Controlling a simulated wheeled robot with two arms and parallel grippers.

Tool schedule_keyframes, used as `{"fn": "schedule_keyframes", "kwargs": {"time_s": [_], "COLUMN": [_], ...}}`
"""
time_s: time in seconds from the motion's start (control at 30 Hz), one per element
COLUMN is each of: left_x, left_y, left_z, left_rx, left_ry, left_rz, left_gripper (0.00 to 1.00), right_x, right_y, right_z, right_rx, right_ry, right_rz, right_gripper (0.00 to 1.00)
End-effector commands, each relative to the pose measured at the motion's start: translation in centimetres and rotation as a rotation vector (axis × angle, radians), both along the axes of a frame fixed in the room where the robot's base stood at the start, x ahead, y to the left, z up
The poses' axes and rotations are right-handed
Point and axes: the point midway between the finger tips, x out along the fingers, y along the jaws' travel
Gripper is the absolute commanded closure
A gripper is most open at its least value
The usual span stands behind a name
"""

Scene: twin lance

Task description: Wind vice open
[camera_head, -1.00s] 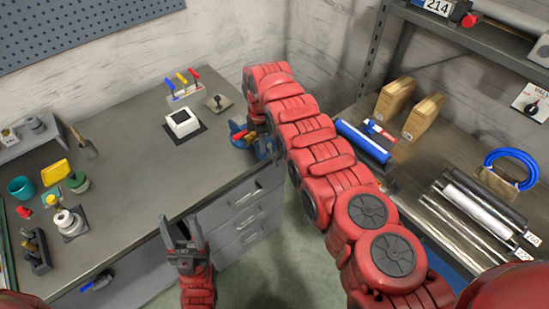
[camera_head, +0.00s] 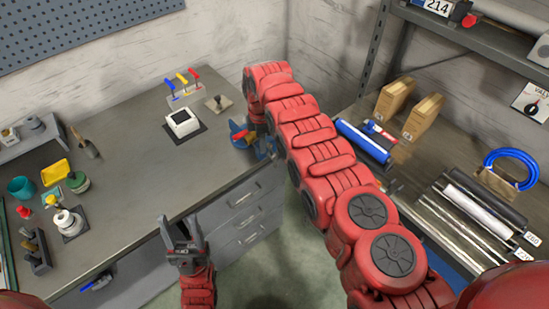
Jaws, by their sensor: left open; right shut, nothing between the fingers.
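The blue vice (camera_head: 236,129) stands at the right end of the grey workbench, near its front corner. A small red and yellow part shows on it. My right arm reaches over from the right and bends down beside the vice. My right gripper (camera_head: 264,145) is at the vice's right side, small and partly hidden by its own wrist. It is shut with nothing between its fingers. Whether it touches the vice's handle cannot be told. My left gripper (camera_head: 181,226) is open and empty, pointing up in front of the bench's front edge, well apart from the vice.
On the workbench (camera_head: 135,160) are a white box-like device (camera_head: 183,123), a rack of coloured handles (camera_head: 184,87), and a teal cup (camera_head: 20,187). Drawers (camera_head: 243,222) are below. A shelf at right holds cartons (camera_head: 393,98) and rolls. The bench middle is clear.

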Motion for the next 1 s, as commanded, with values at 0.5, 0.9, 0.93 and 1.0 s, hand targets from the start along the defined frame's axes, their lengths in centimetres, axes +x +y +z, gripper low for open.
{"fn": "schedule_keyframes", "kwargs": {"time_s": [0.5, 0.9, 0.93, 1.0], "left_x": [0.0, 0.0, 0.0, 0.0], "left_y": [0.0, 0.0, 0.0, 0.0], "left_z": [-2.0, -3.7, -3.8, -3.9], "left_rx": [0.0, 0.0, 0.0, 0.0], "left_ry": [0.0, 0.0, 0.0, 0.0], "left_rz": [0.0, 0.0, 0.0, 0.0], "left_gripper": [0.45, 0.45, 0.45, 0.45], "right_x": [0.0, 0.0, 0.0, 0.0], "right_y": [0.0, 0.0, 0.0, 0.0], "right_z": [-1.8, -3.4, -3.4, -3.5], "right_rx": [0.0, 0.0, 0.0, 0.0], "right_ry": [0.0, -0.001, 0.0, 0.0], "right_rz": [-0.001, -0.001, -0.001, 0.0], "right_gripper": [1.0, 1.0, 1.0, 1.0]}}
